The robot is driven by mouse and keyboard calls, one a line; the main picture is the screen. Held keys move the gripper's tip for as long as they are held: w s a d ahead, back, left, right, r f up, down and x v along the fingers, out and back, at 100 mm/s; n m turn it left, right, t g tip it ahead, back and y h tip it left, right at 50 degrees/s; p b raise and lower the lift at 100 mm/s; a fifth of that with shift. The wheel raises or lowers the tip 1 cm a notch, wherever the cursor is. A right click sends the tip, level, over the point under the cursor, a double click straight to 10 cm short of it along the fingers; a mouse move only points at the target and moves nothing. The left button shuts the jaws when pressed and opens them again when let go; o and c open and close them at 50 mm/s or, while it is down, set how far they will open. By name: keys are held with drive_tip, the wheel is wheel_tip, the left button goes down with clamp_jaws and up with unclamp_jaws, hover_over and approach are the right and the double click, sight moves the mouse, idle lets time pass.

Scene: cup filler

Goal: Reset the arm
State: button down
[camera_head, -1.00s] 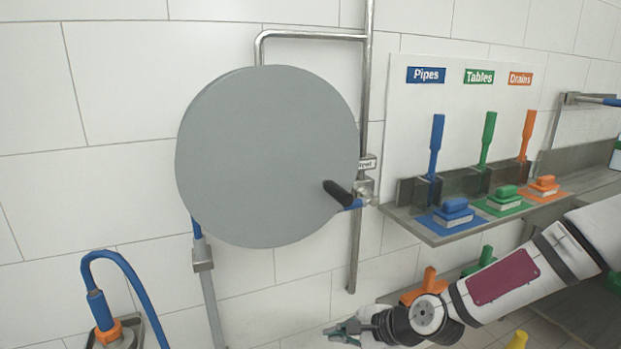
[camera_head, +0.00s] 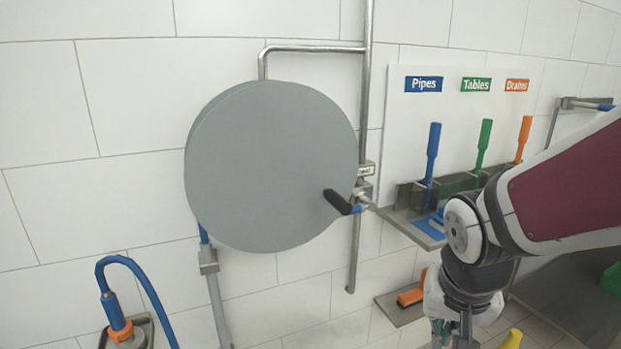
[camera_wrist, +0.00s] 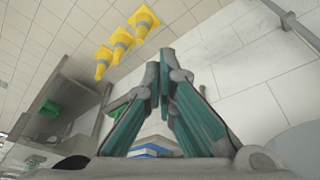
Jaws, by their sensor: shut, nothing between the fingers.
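My gripper (camera_head: 452,330) is at the lower right of the head view, at the end of my arm, and points down at the picture's bottom edge. In the wrist view my gripper (camera_wrist: 166,62) has its two teal-padded fingers meeting at the tips, with nothing between them. My arm covers part of the shelf and the brushes on the right in the head view.
A grey round disc (camera_head: 270,165) with a black handle (camera_head: 338,202) is on the tiled wall. A shelf (camera_head: 408,226) with blue, green and orange brushes is right of it. A blue hose (camera_head: 135,280) is lower left. Yellow cones (camera_wrist: 121,44) stand on the floor.

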drive_tip(key=s+r+n+t+y+p, duration=0.1)
drive_tip(key=s+r+n, duration=0.2)
drive_tip(key=s+r, duration=0.7)
drive_tip(key=shift+s+a+r+n+p, duration=0.2)
drive_tip(key=shift+s+r+n+p, duration=0.15)
drive_tip(key=shift+s, duration=1.25)
